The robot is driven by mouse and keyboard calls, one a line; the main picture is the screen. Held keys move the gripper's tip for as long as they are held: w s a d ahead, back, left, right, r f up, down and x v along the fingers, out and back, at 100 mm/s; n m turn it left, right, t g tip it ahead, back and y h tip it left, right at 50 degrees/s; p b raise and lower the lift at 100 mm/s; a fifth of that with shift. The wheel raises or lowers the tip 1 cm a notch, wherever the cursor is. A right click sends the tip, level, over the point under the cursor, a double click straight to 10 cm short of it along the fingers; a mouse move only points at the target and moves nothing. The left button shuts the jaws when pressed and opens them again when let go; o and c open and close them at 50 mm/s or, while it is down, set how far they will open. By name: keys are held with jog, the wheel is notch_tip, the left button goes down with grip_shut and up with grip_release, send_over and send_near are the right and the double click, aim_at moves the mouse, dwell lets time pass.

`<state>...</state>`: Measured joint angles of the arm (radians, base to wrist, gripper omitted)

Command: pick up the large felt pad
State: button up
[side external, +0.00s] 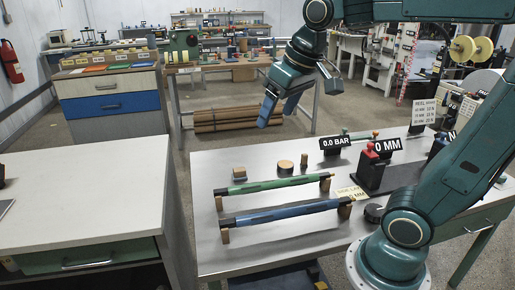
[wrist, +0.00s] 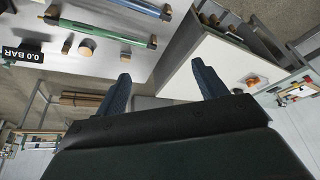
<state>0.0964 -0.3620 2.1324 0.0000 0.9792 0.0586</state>
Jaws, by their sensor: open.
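A round tan pad (side external: 286,166), which looks like the large felt pad, lies on the grey metal table (side external: 240,255). It also shows in the wrist view (wrist: 87,47) at upper left. My gripper (side external: 277,110) is open and empty, raised well above and behind the table. Its two blue fingers (wrist: 161,78) are spread apart in the wrist view, away from the pad.
A green bar (side external: 275,185) and a blue bar (side external: 285,213) lie on supports in front of the pad. A "0.0 BAR" sign (side external: 335,143) and a red-topped device (side external: 372,165) stand to its right. A white-topped cabinet (side external: 80,190) stands left, across a gap.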

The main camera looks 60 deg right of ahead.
jog(key=w+d+m+g, duration=0.15)
jog(key=w+d, duration=0.35)
jog(key=w, duration=0.7)
jog(key=m+g, duration=0.3)
jog(key=m, duration=0.3)
send_over(239, 169)
jog(key=shift+n, duration=0.25)
jog(key=shift+d+f, duration=0.2)
jog(key=shift+f, duration=17.85)
jog(key=shift+f, duration=0.15)
jog(key=shift+f, duration=2.45)
jog(key=shift+c, duration=0.4)
jog(key=c, duration=0.8)
